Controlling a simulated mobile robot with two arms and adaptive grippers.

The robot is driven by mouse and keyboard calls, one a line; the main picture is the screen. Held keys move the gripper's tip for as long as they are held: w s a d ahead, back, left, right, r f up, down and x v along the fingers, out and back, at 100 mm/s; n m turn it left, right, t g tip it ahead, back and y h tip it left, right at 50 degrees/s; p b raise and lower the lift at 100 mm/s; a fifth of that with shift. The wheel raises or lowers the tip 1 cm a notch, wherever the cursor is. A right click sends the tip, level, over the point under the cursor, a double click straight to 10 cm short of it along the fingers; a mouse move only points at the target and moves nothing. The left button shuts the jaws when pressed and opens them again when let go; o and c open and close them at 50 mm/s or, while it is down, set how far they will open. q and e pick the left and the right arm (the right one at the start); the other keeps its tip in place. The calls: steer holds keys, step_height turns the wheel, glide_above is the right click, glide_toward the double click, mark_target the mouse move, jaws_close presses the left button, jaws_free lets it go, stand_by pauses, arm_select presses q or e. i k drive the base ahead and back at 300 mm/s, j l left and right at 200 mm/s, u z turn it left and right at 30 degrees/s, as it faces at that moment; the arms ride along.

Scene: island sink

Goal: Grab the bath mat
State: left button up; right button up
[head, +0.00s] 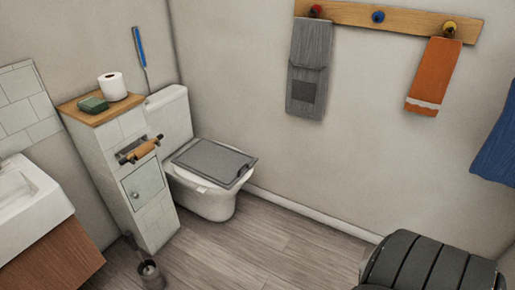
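No bath mat can be made out for certain on the visible floor. A flat dark grey rectangular piece (212,163) lies on top of the white toilet (208,200); I cannot tell whether it is a mat or the toilet's lid. A grey towel (309,62) hangs at the left of the wooden hook rail (345,14), and an orange towel (434,75) hangs at its right. Neither of my grippers shows in the head view.
A tiled cabinet (138,200) beside the toilet bears a toilet roll (112,86) and a green block (93,104). A sink (25,203) is at left. A brush holder (150,274) stands on the floor. A dark ribbed object (420,265) is at lower right. The middle floor (270,250) is clear.

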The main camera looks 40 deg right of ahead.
mark_target(221, 165)
steer(key=z, duration=1.05)
steer(key=i, duration=0.15)
